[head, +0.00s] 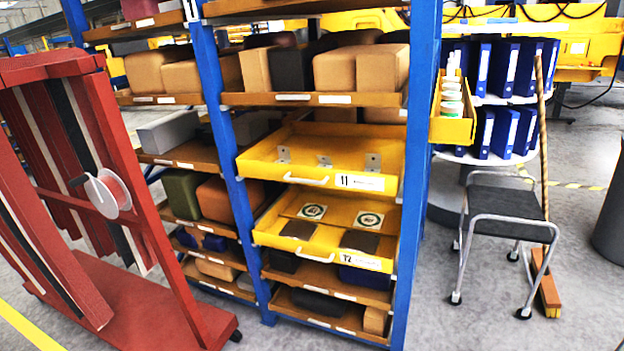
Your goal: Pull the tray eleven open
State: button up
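Tray eleven (272,168) is a yellow tray in the middle bay of a blue-post rack, with a white label reading 11 (359,181) and a pale bar handle (306,180) on its front. Its inside shows from above, with a few small grey metal brackets (325,161) standing in it. I cannot tell how far it is drawn out from the rack. My gripper is not in view, and nothing is seen touching the handle.
Yellow tray 12 (285,243), holding flat plates, sits just below. A red wheeled frame (150,290) stands close on the left. On the right are a black-seated stool (505,204), a broom (546,285) and blue binders (503,68). Grey floor (450,325) is clear at front right.

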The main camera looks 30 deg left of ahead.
aim_at(346, 146)
jog(key=z, duration=0.15)
jog(key=i, duration=1.9)
jog(key=u, duration=0.3)
